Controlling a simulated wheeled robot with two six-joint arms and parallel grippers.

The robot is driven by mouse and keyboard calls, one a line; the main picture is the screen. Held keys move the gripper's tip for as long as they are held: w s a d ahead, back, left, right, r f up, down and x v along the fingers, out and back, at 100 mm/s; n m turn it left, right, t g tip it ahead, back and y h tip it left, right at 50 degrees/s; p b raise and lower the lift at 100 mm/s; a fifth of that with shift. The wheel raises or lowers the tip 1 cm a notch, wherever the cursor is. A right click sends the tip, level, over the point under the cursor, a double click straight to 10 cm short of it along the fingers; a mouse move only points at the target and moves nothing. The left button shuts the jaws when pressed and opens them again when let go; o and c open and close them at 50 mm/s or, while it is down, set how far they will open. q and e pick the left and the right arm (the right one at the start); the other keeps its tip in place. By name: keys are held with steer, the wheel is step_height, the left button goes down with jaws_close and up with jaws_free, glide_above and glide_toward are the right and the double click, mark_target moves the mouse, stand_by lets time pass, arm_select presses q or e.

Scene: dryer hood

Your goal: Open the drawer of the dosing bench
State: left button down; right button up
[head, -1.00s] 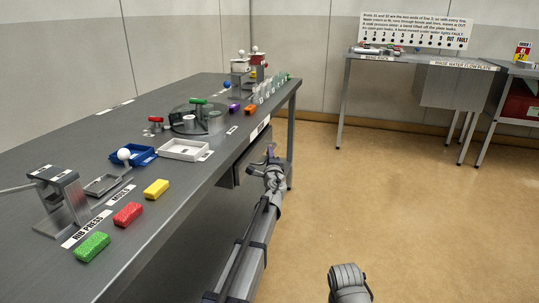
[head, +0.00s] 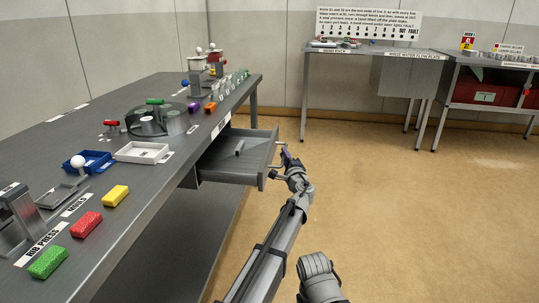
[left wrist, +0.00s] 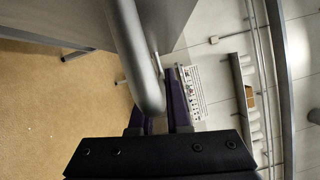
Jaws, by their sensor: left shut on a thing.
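The dosing bench (head: 110,120) is a long grey table on the left of the head view. Its grey drawer (head: 228,170) stands pulled out from the right side, and a small grey upright piece (head: 239,147) shows inside it. My left gripper (head: 284,158) is at the drawer's front, shut on its handle (head: 272,172). In the left wrist view, the handle (left wrist: 135,55) is a thick grey bar passing by the purple fingers of my left gripper (left wrist: 165,108). The exact grip is partly hidden there. My right gripper is not in view.
On the bench top are green, red (head: 86,224) and yellow blocks, a blue tray (head: 97,159), a white tray (head: 142,158) and a round fixture (head: 158,122). The floor right of the drawer is clear.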

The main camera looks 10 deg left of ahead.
arm_select(q)
steer(key=shift+d, duration=1.3)
steer(key=c, duration=0.9)
jaws_free()
